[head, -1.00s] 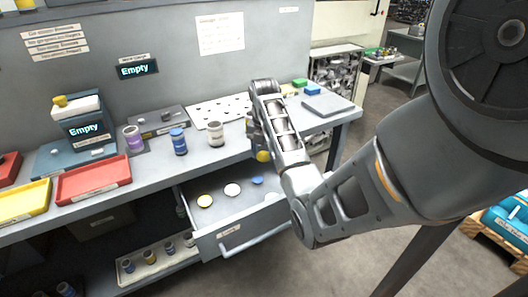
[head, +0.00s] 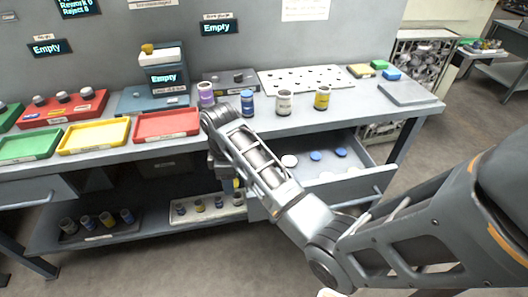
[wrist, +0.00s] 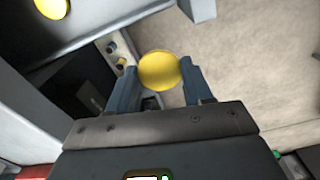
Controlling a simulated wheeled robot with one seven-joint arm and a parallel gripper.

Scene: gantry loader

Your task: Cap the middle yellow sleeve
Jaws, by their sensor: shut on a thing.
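A round yellow cap (wrist: 158,71) sits between the two fingers of my gripper (wrist: 160,80) in the wrist view. In the head view my gripper (head: 232,178) is low in front of the bench, left of the open drawer, partly hidden by my arm. A yellow sleeve (head: 322,98) stands upright on the bench top, right of a white sleeve (head: 284,103). A small yellow sleeve (head: 200,205) stands in the light tray (head: 222,213) on the lower shelf. Another yellow cap (wrist: 52,7) shows at the wrist view's top left.
The open drawer (head: 377,181) holds white and blue caps (head: 315,155). Purple (head: 206,94) and blue (head: 247,102) sleeves stand on the bench. Red (head: 167,125), yellow (head: 93,137) and green trays line its front. A dark tray (head: 100,236) with several sleeves is on the lower shelf.

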